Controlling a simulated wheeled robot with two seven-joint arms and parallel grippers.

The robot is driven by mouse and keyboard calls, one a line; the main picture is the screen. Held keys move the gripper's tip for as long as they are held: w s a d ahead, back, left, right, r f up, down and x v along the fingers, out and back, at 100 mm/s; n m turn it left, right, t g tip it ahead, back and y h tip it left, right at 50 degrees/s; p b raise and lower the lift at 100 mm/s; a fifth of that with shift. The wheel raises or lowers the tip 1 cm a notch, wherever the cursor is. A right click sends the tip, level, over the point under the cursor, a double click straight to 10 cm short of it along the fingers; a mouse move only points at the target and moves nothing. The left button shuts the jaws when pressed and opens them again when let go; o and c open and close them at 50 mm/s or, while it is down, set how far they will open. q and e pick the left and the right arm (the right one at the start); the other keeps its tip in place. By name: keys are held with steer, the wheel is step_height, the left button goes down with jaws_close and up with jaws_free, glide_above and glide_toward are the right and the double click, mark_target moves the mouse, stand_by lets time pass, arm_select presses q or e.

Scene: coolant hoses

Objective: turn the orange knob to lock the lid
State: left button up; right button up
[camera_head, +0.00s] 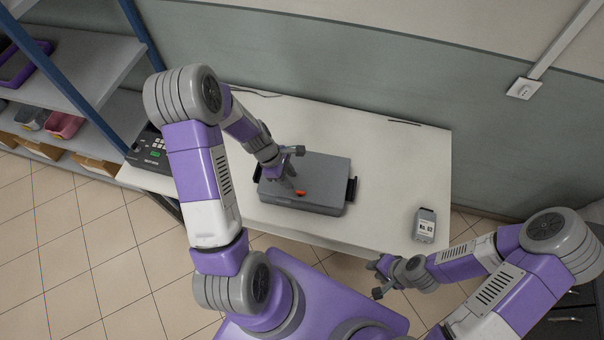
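A grey box with a closed-looking lid (322,171) sits on the white table. The orange knob (300,193) shows as a small orange piece on top of the box, near its front edge. My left gripper (291,185) reaches down over the box, with its tip just left of the knob. It partly hides that area, and I cannot tell whether it touches the knob or how far its fingers are apart. My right gripper (373,267) hangs at the table's front edge, away from the box. Its fingers are too small to read.
A small grey labelled device (425,225) stands at the right of the white table (390,150). A dark keypad unit (150,150) is at the left end. Shelves with bins (65,125) stand further left. The table between box and labelled device is clear.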

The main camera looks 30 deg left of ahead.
mark_target(299, 191)
arm_select(q)
steer(key=b+x, duration=0.1)
steer(key=x, duration=0.6)
steer(key=shift+d+f, duration=0.1)
jaws_close()
